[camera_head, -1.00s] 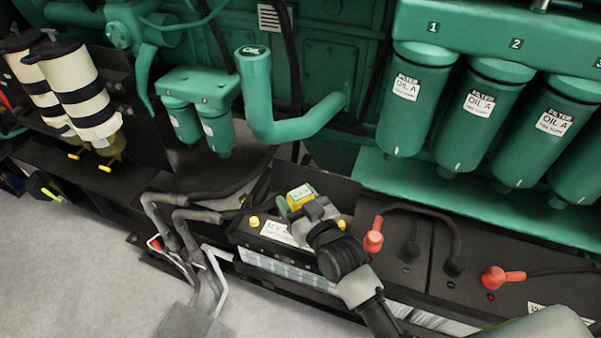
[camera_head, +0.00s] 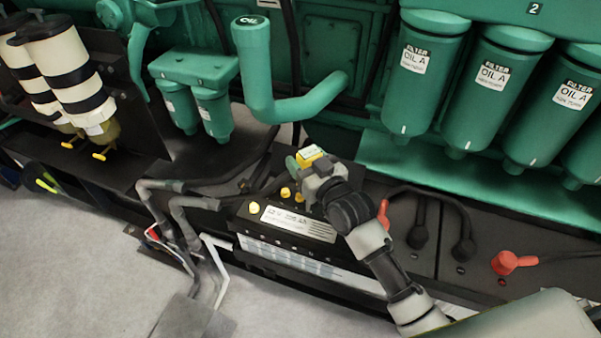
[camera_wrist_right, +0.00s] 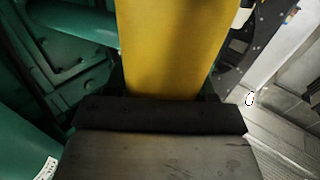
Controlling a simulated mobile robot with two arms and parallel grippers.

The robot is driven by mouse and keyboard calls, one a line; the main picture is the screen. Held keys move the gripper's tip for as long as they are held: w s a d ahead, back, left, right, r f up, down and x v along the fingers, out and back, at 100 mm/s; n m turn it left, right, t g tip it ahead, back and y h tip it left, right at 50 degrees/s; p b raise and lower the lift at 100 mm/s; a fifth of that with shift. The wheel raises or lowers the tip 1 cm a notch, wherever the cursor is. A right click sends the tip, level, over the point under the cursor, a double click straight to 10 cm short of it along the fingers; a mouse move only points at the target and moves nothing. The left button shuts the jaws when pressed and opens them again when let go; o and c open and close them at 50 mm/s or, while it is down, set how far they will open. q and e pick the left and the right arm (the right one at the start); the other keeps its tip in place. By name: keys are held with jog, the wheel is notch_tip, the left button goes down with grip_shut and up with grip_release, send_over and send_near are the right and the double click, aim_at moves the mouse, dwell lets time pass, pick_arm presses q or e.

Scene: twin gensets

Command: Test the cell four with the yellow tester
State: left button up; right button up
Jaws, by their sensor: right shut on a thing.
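The yellow tester (camera_head: 310,154) is held in my right gripper (camera_head: 318,172), above the rear part of a black battery (camera_head: 315,252). It also fills the upper middle of the right wrist view (camera_wrist_right: 175,50), where the gripper is shut on it. The battery has a white label and several yellow caps; one cap (camera_head: 254,208) shows at the left, others close to the gripper. The gripper and wrist hide the battery's right rear, so I cannot tell which cap is cell four or whether the tester touches one. My left gripper is out of view.
Red terminal covers (camera_head: 506,263) and black cables sit on the neighbouring battery at right. Green oil filters (camera_head: 427,75) and a bent green filler pipe (camera_head: 252,70) stand behind. Grey hoses (camera_head: 183,225) run at the battery's left.

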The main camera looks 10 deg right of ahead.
jog(key=w+d+f+b, duration=0.3)
jog(key=w+b, duration=0.2)
jog(key=shift+d, duration=0.15)
dwell(0.4)
jog(key=shift+s+f, duration=0.1)
jog(key=shift+f, duration=0.05)
dwell(0.5)
jog(key=shift+f+b, duration=0.4)
jog(key=shift+f, duration=0.3)
dwell(1.6)
jog(key=shift+r, duration=0.1)
